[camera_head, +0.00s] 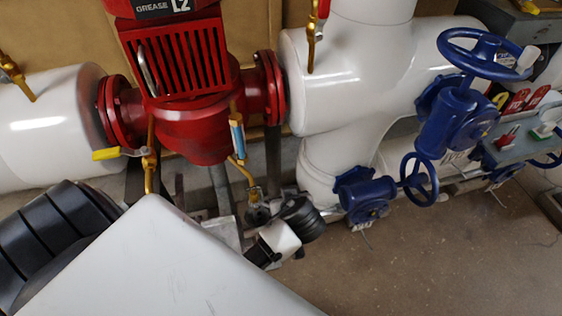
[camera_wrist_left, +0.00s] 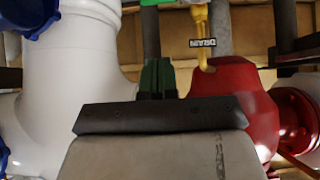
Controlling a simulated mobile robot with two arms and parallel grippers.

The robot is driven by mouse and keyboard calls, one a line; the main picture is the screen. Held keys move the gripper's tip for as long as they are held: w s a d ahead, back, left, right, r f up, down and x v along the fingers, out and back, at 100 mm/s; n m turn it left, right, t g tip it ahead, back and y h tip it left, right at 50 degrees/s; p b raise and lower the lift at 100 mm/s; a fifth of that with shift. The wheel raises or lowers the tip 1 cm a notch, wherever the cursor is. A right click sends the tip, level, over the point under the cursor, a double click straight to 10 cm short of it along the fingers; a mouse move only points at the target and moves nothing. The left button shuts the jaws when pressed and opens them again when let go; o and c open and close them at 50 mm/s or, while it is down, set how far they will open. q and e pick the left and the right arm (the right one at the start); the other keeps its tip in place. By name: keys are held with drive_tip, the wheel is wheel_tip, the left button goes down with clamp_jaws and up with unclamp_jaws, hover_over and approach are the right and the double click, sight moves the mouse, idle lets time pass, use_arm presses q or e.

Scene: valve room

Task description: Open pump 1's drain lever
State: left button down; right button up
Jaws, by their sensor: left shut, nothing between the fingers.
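The red pump (camera_head: 190,110) stands at upper left in the head view. In the left wrist view, which appears upside down, its red casing (camera_wrist_left: 238,105) is at the right. A brass drain pipe (camera_wrist_left: 200,18) with a "DRAIN" tag (camera_wrist_left: 202,43) joins the casing. Part of a green handle (camera_wrist_left: 150,3), possibly the drain lever, is cut off at the top edge. My left gripper (camera_wrist_left: 157,78) shows dark green fingers held together, empty, apart from the handle in the picture. My right gripper is out of view.
A yellow-handled brass valve (camera_head: 108,153) is at the pump's left. White pipes (camera_head: 350,80) flank the pump. Blue handwheel valves (camera_head: 455,120) and a grey panel (camera_head: 525,135) are at right. Bare floor (camera_head: 440,260) lies at lower right.

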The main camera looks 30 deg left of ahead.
use_arm(q)
drive_tip(key=w+a+f+b, duration=0.1)
drive_tip(key=w+a+f, duration=0.2)
drive_tip(key=f, duration=0.6)
drive_tip(key=shift+a, duration=0.35)
drive_tip(key=shift+w+a, duration=0.1)
